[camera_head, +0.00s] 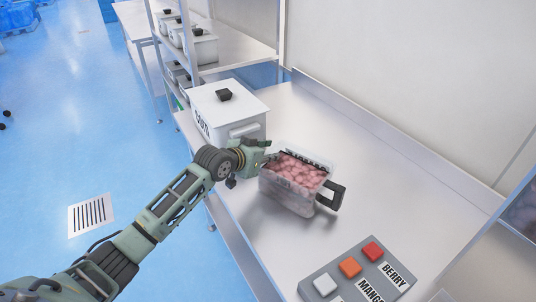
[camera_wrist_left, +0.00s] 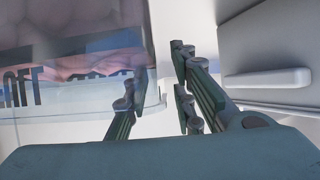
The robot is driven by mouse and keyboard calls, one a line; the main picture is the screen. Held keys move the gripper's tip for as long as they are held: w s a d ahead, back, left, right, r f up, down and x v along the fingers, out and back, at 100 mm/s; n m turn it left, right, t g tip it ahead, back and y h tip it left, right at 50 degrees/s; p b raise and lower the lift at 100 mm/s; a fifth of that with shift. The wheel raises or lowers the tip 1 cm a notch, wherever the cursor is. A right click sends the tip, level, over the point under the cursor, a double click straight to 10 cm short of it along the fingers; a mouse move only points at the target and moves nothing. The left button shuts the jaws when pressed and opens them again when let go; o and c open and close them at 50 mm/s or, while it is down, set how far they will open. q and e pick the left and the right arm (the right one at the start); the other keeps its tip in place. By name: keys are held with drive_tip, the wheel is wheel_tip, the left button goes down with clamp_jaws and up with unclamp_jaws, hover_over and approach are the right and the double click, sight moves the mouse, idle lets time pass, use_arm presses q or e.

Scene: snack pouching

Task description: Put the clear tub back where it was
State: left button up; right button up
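The clear tub (camera_head: 287,194) stands on the metal counter, full of pinkish round pieces, with a black handle at its right end. It also shows at the left of the left wrist view (camera_wrist_left: 60,100), with dark lettering on its wall. My left gripper (camera_head: 262,149) is at the tub's left end, between it and a white bin. In the left wrist view its fingers (camera_wrist_left: 160,75) are apart with an empty gap between them; one finger overlaps the tub's edge. I cannot tell whether it touches. My right gripper is in no view.
The lidded white bin (camera_head: 235,104) stands close behind my left gripper. A button panel (camera_head: 327,284) with white, orange and red buttons is at the near end. The counter (camera_head: 390,185) is clear on the right. Shelves (camera_head: 235,50) with more bins stand at the back.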

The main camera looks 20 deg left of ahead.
use_arm(q)
drive_tip(key=b+v, duration=0.1)
drive_tip(key=v, duration=1.1)
drive_tip(key=shift+r, duration=0.2)
